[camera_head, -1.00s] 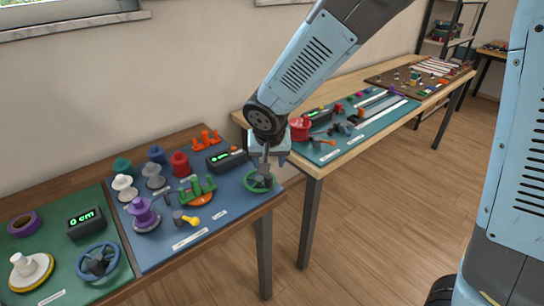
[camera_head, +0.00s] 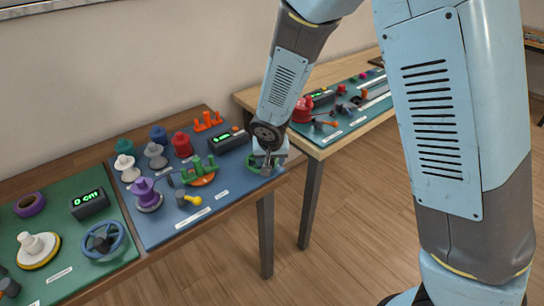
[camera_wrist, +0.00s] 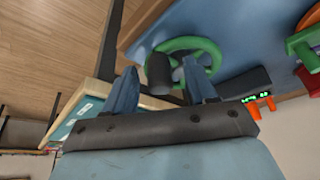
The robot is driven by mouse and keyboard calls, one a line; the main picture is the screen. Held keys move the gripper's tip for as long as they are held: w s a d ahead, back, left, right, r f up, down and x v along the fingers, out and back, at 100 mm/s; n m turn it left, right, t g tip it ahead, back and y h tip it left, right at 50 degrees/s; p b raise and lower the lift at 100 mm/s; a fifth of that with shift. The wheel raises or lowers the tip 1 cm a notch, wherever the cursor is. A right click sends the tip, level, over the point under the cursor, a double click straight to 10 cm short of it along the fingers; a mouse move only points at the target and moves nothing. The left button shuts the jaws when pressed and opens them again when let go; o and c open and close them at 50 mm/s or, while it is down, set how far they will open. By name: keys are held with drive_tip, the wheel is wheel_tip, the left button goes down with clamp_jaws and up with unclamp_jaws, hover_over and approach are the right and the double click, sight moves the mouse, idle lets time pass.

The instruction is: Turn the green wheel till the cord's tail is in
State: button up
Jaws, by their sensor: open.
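The green wheel (camera_wrist: 205,50) lies at the mat's edge, with its dark upright handle (camera_wrist: 160,72) between the two blue fingers of my gripper (camera_wrist: 161,90) in the wrist view. My gripper is open, with gaps showing between handle and fingers. In the head view my gripper (camera_head: 267,167) is down at the wheel (camera_head: 251,159) and hides much of it. The cord's tail cannot be made out.
A dark box with a green readout (camera_head: 229,139) stands behind the wheel on the blue mat (camera_head: 165,226). Several coloured spools and a yellow-ended tool (camera_head: 191,200) are to the left. A second table (camera_head: 317,150) stands to the right, across a gap.

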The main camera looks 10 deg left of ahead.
idle(0.3)
drive_tip(key=shift+f, duration=0.15)
clamp_jaws()
idle(0.7)
